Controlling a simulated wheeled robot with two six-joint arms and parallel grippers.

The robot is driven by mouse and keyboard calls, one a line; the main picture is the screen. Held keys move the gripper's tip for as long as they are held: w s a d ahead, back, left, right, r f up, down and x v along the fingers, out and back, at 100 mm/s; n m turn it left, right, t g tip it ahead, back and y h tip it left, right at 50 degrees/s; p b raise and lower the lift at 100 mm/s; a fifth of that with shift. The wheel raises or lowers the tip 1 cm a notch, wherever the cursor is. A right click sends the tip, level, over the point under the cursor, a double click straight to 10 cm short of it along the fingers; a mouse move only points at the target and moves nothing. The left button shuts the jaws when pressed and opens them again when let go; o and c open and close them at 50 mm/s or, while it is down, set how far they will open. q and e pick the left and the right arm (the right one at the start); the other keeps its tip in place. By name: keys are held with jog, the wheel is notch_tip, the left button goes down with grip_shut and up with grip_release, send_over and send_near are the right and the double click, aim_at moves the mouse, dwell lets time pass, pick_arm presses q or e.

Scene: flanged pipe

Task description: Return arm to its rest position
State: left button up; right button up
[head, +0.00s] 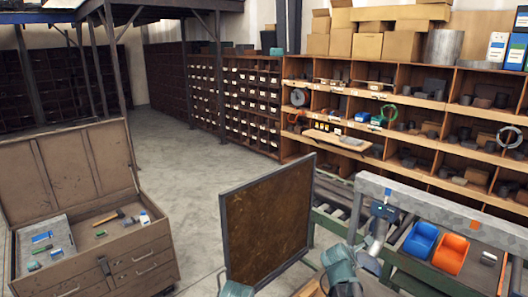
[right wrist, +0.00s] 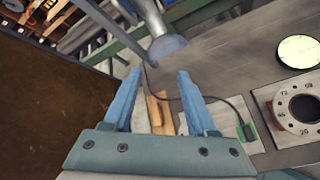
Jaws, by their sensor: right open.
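My right gripper (right wrist: 157,82) shows in the right wrist view with its two blue fingers apart and nothing between the tips. It is above a grey bench top (right wrist: 235,70). In the head view a teal link of my arm shows at the bottom; the right gripper cannot be made out there. My left gripper is not in view.
A brown framed panel (head: 268,222) stands left of the bench. A grey lamp-like fitting (right wrist: 166,46) is just beyond the fingers. A wooden piece (right wrist: 158,114) and a dark cable lie below them. Blue (head: 421,240) and orange bins (head: 450,254) stand at right. Floor (head: 185,140) is clear.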

pick_arm(q)
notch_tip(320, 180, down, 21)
jog(key=b, duration=1.8)
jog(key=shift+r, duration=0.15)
pick_arm(e)
jog(key=s+a+f+m+g+y, duration=0.3)
jog(key=s+a+f+m, duration=0.5)
jog(key=s+a+f, duration=0.4)
jog(key=s+a+f+m+g+y, duration=0.2)
jog(key=s+a+f+m+g, duration=0.3)
jog(key=s+a+f+m, duration=0.3)
jog(key=s+a+f, duration=0.3)
jog(key=a+f, duration=0.4)
jog(key=f, duration=0.2)
jog(key=shift+s+f+y, duration=0.15)
jog(key=shift+s+y, duration=0.25)
jog(key=shift+a, duration=0.1)
